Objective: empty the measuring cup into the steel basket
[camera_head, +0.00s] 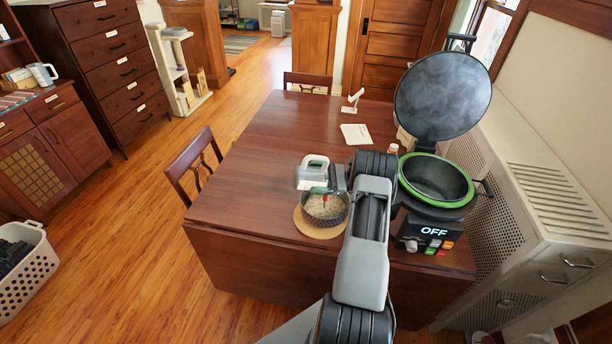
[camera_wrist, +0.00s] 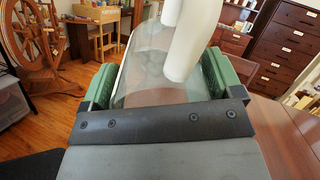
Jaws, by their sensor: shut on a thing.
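The measuring cup (camera_head: 308,178) is clear with a white handle and is held over the steel basket (camera_head: 344,219). My gripper (camera_head: 325,189) is shut on the cup. In the wrist view the clear wall (camera_wrist: 143,75) of the cup lies between the green finger pads of my gripper (camera_wrist: 162,88), with the white handle rising above. The cup looks tipped, handle upward; its exact tilt and whether anything is left inside are hard to tell. The dark mesh basket holds pale grainy stuff and stands on a round wooden board (camera_head: 316,231). My gripper hides part of its rim.
A green-rimmed cooker (camera_head: 437,203) with its round lid (camera_head: 443,96) raised stands right of my arm; its panel reads OFF. The table's left side (camera_head: 250,180) is clear. A chair (camera_head: 194,165) stands at the left edge.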

